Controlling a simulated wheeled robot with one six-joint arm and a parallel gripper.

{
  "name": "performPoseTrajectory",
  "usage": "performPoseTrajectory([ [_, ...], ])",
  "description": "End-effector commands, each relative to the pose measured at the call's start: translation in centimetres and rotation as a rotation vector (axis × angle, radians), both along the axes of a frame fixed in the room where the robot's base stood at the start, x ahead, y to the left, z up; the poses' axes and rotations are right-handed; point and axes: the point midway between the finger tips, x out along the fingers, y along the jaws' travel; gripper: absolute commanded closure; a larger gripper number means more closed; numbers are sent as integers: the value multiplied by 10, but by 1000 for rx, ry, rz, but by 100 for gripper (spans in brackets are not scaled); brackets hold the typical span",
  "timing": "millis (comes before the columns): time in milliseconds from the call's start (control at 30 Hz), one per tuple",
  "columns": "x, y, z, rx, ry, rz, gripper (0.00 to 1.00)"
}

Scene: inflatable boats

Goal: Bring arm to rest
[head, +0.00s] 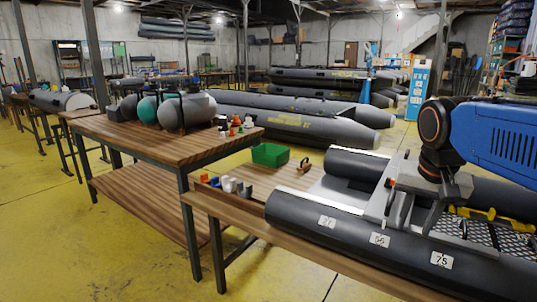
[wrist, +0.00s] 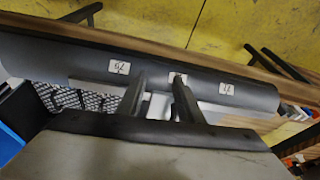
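My gripper (head: 447,217) hangs from my blue arm, over the grey inflatable boat (head: 340,215) on the right-hand bench. In the wrist view, the two dark fingers of my gripper (wrist: 159,78) stand apart with a clear gap and nothing held between them. Beyond them lies the boat's dark tube (wrist: 60,60) with several white number labels. The right finger partly covers the middle label. I cannot tell whether the fingertips touch the boat.
A green bin (head: 270,155), small coloured fittings (head: 228,184) and a wooden-handled tool (head: 303,167) lie beyond the boat's left end. A wooden table (head: 155,137) with grey and green tanks stands left. Yellow floor (head: 120,240) is open at the front left.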

Motion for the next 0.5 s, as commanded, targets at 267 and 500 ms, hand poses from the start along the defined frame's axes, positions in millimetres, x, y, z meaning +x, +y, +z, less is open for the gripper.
performPoseTrajectory([
  [267, -75, 25, -73, -29, -61, 285, 67],
  [500, -114, 36, -122, -59, -104, 452, 67],
])
